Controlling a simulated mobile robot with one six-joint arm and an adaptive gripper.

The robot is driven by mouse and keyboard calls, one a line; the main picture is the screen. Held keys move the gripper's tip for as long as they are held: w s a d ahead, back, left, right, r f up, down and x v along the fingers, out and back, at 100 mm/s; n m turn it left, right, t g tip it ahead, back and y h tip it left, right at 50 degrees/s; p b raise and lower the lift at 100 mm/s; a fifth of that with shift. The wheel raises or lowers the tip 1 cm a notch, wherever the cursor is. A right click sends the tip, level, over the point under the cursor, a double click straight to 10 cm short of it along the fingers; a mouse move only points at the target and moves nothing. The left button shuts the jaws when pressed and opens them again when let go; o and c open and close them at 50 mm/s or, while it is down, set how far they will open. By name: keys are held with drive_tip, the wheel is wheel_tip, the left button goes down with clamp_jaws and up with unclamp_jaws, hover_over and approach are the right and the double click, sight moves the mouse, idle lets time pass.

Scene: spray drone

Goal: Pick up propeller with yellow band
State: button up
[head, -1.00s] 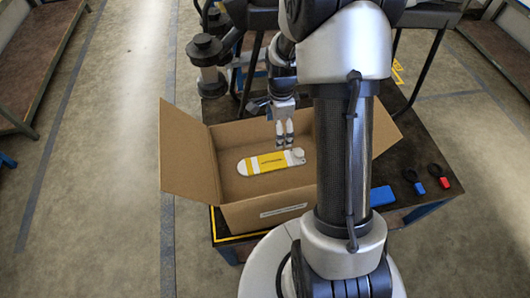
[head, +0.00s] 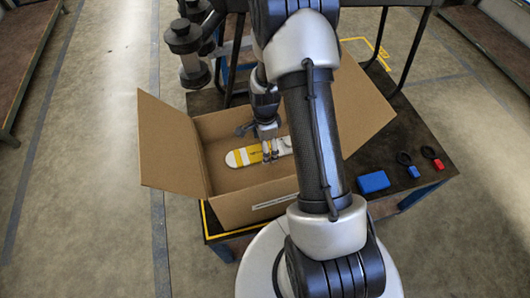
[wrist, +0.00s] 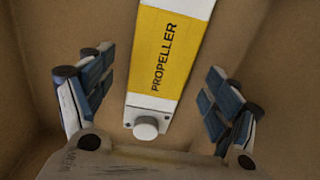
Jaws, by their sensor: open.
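The propeller (wrist: 172,28) is a flat white piece with a wide yellow band printed "PROPELLER" and a round white knob at its near end. It lies inside the open cardboard box (head: 255,206), and shows in the head view (head: 243,157) partly covered by my gripper. My gripper (head: 269,160) is down inside the box over the propeller. In the wrist view my gripper (wrist: 154,95) is open, with one blue-padded finger on each side of the propeller's knob end and a gap to both. I cannot tell the height of the fingertips above it.
The box flaps stand out to left and right. A blue block (head: 373,182) and small blue (head: 413,172) and red (head: 438,163) items lie on the dark table right of the box. Dark drone parts (head: 185,45) rise behind the box.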

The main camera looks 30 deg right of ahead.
drive_tip(key=shift+f, duration=0.65)
drive_tip(key=shift+c, duration=0.2)
drive_tip(key=c, duration=1.2)
drive_tip(key=shift+o, duration=0.2)
drive_tip(key=shift+r, duration=0.15)
